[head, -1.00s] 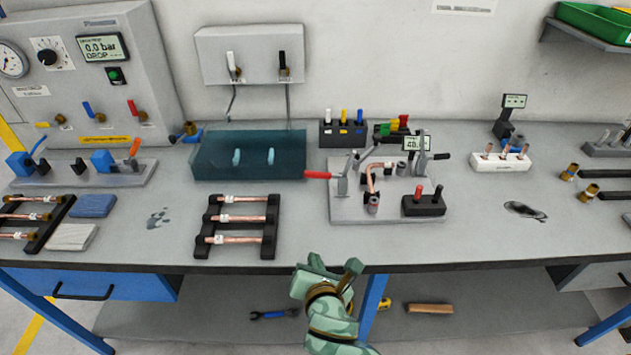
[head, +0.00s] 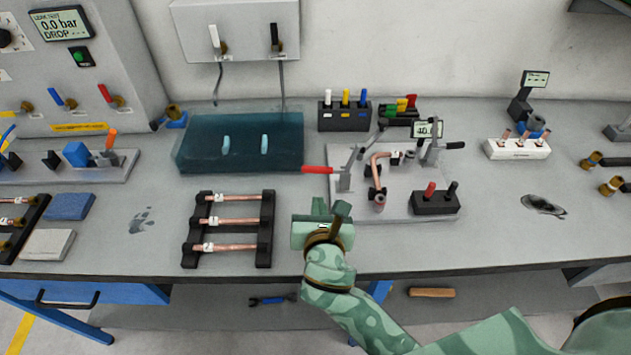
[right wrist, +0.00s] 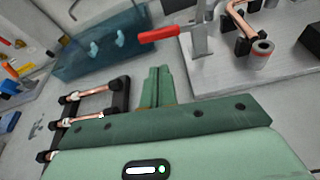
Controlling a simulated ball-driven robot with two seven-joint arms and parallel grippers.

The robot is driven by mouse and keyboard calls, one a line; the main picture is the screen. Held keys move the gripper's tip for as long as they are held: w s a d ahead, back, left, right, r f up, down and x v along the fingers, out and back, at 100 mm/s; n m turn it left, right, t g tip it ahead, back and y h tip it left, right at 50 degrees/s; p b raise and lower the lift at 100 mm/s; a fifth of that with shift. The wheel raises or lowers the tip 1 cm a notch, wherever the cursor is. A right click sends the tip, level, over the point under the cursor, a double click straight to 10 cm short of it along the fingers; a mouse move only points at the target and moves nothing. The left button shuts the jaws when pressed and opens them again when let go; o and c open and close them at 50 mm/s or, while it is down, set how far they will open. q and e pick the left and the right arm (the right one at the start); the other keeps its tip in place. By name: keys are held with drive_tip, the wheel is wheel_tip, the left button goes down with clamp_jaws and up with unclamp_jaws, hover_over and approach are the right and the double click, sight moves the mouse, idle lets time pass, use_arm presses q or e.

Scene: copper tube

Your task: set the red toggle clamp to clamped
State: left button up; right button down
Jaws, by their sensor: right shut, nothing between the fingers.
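The red toggle clamp's handle (head: 319,170) sticks out to the left from its grey metal clamp body (head: 345,178), at the left edge of a light grey fixture plate (head: 410,208). The red handle also shows in the right wrist view (right wrist: 158,35), lying roughly level. A bent copper tube (head: 373,166) stands on the plate. My right gripper (head: 330,208) is just in front of the plate, below the red handle in the head view and apart from it. Its fingers (right wrist: 157,82) are shut and empty, pointing toward the handle. My left gripper is not in view.
A rack of copper tubes (head: 230,225) stands left of my right gripper. A translucent teal tank (head: 240,145) is behind it. A second clamp with a black handle (head: 455,146) and a block with red and black pegs (head: 435,203) are on the plate's right side.

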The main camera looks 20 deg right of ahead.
drive_tip(key=b+x, duration=0.2)
drive_tip(key=x, duration=0.8)
drive_tip(key=shift+f, duration=0.1)
